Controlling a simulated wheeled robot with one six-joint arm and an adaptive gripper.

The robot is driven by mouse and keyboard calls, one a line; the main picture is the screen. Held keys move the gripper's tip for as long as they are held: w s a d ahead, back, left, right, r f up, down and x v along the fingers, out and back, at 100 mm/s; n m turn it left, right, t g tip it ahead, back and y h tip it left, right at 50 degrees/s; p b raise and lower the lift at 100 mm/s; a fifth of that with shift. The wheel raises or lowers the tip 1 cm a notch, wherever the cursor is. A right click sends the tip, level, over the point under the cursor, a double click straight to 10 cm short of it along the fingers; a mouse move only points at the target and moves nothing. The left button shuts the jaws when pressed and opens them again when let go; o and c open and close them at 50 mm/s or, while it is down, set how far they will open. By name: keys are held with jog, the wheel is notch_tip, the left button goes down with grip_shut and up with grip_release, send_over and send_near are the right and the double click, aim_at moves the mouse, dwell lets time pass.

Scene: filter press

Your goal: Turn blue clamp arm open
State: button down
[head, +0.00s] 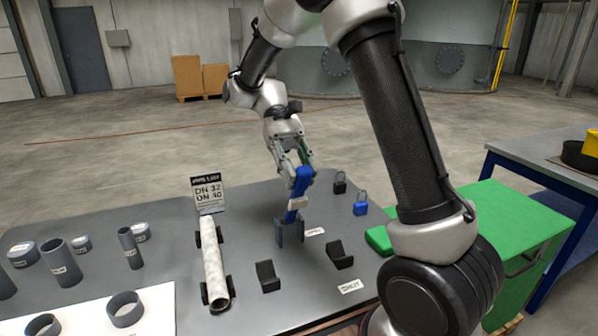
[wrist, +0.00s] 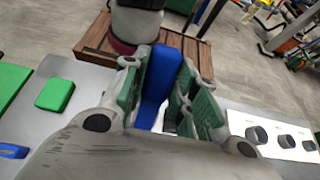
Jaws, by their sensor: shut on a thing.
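The blue clamp arm (head: 298,188) stands roughly upright on the grey table (head: 150,205), above a grey bracket at its base. My gripper (head: 293,160) is shut on its upper part from above. In the wrist view the blue clamp arm (wrist: 158,85) lies between the two green finger pads of my gripper (wrist: 160,100). A white label sits on or beside the lower part of the arm. The wrist housing hides the front of the wrist view, so the arm's base is hidden there.
A pale pipe (head: 215,262) lies on black supports left of the clamp, with a DN 32 / DN 40 sign (head: 207,192) behind it. Black V-blocks (head: 340,254) stand in front. Padlocks (head: 361,204) are to the right. Grey rings and tubes (head: 62,262) fill the left. A green cabinet (head: 500,240) stands right.

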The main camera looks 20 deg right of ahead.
jog(key=c, duration=1.1)
grip_release()
